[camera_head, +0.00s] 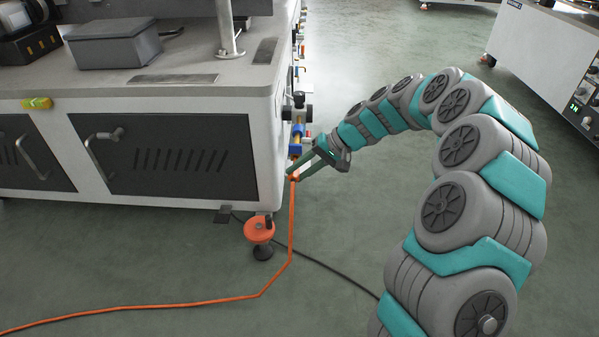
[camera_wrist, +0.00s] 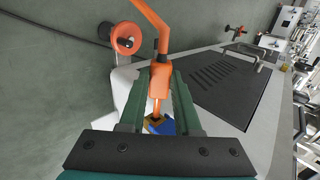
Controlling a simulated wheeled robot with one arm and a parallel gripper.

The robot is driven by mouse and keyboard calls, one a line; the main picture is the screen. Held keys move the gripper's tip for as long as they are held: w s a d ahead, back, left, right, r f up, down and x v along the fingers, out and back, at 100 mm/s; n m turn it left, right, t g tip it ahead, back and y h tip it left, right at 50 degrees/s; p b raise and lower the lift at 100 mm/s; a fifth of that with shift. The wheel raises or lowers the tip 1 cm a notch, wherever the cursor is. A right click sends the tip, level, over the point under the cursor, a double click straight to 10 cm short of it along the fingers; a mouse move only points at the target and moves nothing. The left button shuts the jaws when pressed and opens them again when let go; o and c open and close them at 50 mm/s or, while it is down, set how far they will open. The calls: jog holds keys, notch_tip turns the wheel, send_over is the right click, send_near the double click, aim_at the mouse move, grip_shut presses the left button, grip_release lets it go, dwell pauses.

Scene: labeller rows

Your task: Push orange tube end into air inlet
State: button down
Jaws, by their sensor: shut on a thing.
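The orange tube (camera_head: 291,228) rises from the floor to the cabinet's right corner, and its thicker orange end (camera_wrist: 160,78) sits between the green fingers. My gripper (camera_head: 296,174) is shut on this end just below the fittings on the cabinet's side. It also shows in the wrist view (camera_wrist: 160,90). The air inlet, a brass and blue fitting (camera_head: 296,141), is just above the gripper. In the wrist view the blue and brass fitting (camera_wrist: 161,125) lies beyond the narrow tip of the tube end. I cannot tell whether the tip touches or enters it.
The grey-topped cabinet (camera_head: 88,195) stands left of my gripper, with more fittings along its side. An orange levelling foot (camera_head: 260,230) is below the corner. A dark cable (camera_head: 330,268) lies on the floor.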

jog(key=shift+w, duration=1.05)
jog(key=c, duration=0.5)
grip_release()
jog(key=shift+c, duration=0.2)
jog(key=shift+d, duration=0.1)
jog(key=p+v, duration=0.1)
jog(key=v, duration=0.6)
jog(key=shift+d+r, duration=0.25)
jog(key=shift+r, duration=0.05)
